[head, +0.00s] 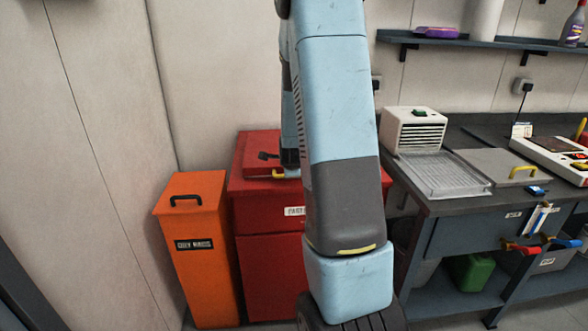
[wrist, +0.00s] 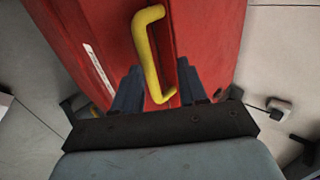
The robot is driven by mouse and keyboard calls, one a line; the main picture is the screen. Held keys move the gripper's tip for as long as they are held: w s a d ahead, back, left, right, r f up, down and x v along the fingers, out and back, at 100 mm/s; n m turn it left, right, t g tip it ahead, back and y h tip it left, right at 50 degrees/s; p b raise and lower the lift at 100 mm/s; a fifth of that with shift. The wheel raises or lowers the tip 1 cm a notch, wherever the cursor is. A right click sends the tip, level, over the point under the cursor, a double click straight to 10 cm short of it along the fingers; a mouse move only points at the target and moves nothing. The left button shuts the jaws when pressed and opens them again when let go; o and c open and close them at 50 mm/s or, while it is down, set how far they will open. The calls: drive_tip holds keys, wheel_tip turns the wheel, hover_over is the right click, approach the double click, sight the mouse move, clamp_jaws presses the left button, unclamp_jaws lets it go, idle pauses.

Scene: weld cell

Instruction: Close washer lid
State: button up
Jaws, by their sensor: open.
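The red parts washer (head: 270,262) stands against the wall, left of the workbench, partly hidden by my arm. Its red lid (head: 252,143) covers the top and looks low, near the body; I cannot tell whether it is fully shut. The lid's yellow handle (wrist: 150,50) shows large in the wrist view, with a small piece of it in the head view (head: 291,173). My gripper (wrist: 160,80) is open, one dark finger on each side of the handle's lower end. I cannot tell whether either finger touches it.
An orange bin (head: 198,250) with a black handle stands close left of the washer. A dark workbench (head: 437,208) on the right bears a white vented unit (head: 413,128) and a grey lid with a yellow handle (head: 495,166). A shelf (head: 460,41) hangs above it.

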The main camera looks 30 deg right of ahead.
drive_tip(key=shift+r, duration=0.1)
drive_tip(key=shift+s+a+r, duration=0.25)
drive_tip(key=shift+s+r, duration=0.1)
drive_tip(key=shift+r, duration=0.05)
drive_tip(key=v, duration=1.2)
drive_tip(key=shift+s, duration=0.3)
drive_tip(key=shift+a, duration=0.1)
